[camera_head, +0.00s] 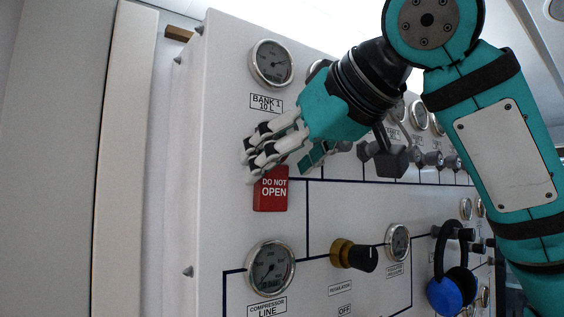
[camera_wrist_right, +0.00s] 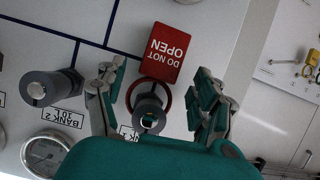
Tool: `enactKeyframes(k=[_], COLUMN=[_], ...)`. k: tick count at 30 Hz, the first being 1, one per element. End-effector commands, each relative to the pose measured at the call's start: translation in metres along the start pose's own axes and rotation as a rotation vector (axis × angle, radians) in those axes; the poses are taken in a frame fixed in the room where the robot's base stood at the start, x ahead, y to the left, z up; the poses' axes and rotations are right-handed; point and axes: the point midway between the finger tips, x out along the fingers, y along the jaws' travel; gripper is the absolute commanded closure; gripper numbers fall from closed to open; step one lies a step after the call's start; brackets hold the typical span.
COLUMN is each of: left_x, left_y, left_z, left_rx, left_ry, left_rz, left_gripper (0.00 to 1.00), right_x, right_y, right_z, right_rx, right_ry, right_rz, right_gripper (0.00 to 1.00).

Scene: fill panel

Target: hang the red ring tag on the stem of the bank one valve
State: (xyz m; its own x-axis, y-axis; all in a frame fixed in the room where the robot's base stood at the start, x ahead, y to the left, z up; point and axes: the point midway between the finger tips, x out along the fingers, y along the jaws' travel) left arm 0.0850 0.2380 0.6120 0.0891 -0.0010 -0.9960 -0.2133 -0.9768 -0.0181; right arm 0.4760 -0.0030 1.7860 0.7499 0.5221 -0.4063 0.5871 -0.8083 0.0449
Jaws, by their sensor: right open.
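The red tag (camera_head: 271,190), marked DO NOT OPEN, hangs flat against the white panel below the BANK 1 label. In the right wrist view the tag (camera_wrist_right: 166,52) shows upside down. Its red ring (camera_wrist_right: 130,97) appears to pass around the dark bank one valve stem (camera_wrist_right: 149,110). My right gripper (camera_head: 258,156) is at this valve, just above the tag, and hides the stem in the head view. In the wrist view the right gripper (camera_wrist_right: 160,98) is open, its fingers apart on both sides of the stem and ring. My left gripper is not in view.
The bank two valve (camera_wrist_right: 50,88) stands out beside it. A gauge (camera_head: 271,63) is above, and a compressor line gauge (camera_head: 270,268) and regulator knob (camera_head: 354,256) are below. Blue ear defenders (camera_head: 446,293) hang lower right. The panel's left edge is near the tag.

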Motion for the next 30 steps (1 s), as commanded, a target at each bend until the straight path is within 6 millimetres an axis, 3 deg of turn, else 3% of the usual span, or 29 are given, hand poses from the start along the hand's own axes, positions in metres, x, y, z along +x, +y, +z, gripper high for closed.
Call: enactKeyframes(k=[15,21,30], left_x=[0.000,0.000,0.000], left_y=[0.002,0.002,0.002], left_z=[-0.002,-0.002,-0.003], left_rx=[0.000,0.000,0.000], left_ry=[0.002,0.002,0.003], left_rz=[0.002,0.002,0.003], left_gripper=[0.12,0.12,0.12], right_x=[-0.098,-0.113,-0.114], right_y=[0.000,0.000,0.000], right_z=[-0.001,0.000,0.000], right_rx=[0.000,0.000,0.000], right_ry=[0.003,0.002,0.002], right_rz=[0.000,0.000,0.000], right_gripper=[0.31,0.31,0.31])
